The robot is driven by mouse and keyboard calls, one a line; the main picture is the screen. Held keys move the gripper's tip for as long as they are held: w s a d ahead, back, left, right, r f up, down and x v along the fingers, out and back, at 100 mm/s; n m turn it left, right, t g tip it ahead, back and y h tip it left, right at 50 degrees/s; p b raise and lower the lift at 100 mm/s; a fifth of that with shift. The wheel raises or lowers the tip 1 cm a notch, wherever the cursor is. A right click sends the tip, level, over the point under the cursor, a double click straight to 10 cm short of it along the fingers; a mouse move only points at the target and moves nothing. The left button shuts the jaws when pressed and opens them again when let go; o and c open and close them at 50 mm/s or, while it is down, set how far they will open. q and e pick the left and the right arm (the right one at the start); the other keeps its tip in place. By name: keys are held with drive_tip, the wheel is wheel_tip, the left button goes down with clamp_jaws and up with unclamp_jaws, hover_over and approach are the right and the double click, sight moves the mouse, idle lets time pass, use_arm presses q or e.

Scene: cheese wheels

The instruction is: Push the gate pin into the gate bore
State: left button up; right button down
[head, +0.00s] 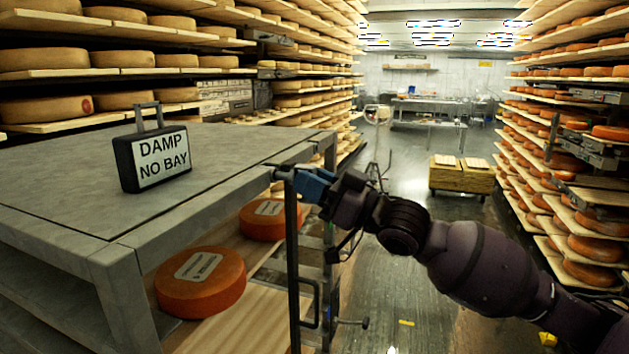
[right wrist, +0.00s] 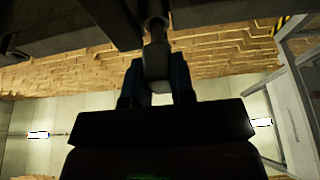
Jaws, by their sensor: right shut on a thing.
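My right gripper (head: 298,182) is at the top corner of the grey rack, beside the dark upright bar of the gate (head: 292,250). In the right wrist view, the blue fingers of this gripper (right wrist: 157,70) are shut on a grey piece, which I take to be the gate pin (right wrist: 156,58). A narrower dark shaft runs up from it to the dark frame above. The gate bore is not clearly seen, and I cannot tell how deep the pin sits. My left gripper is not in view.
A black sign reading "DAMP NO BAY" (head: 158,158) stands on the grey rack top (head: 75,178). Orange cheese wheels (head: 201,282) lie on the shelf below. A gate handle (head: 310,318) hangs lower down.

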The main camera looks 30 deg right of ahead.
drive_tip(key=shift+w+a, duration=0.65)
drive_tip(key=shift+w, duration=0.05)
drive_tip(key=shift+s+d, duration=0.15)
idle(0.4)
drive_tip(key=shift+s+d, duration=0.75)
drive_tip(key=shift+s, duration=0.1)
drive_tip(key=shift+p, duration=0.35)
drive_tip(key=shift+w+a, duration=0.9)
drive_tip(key=shift+w, duration=0.1)
idle(1.5)
drive_tip(key=c, duration=0.9)
unclamp_jaws()
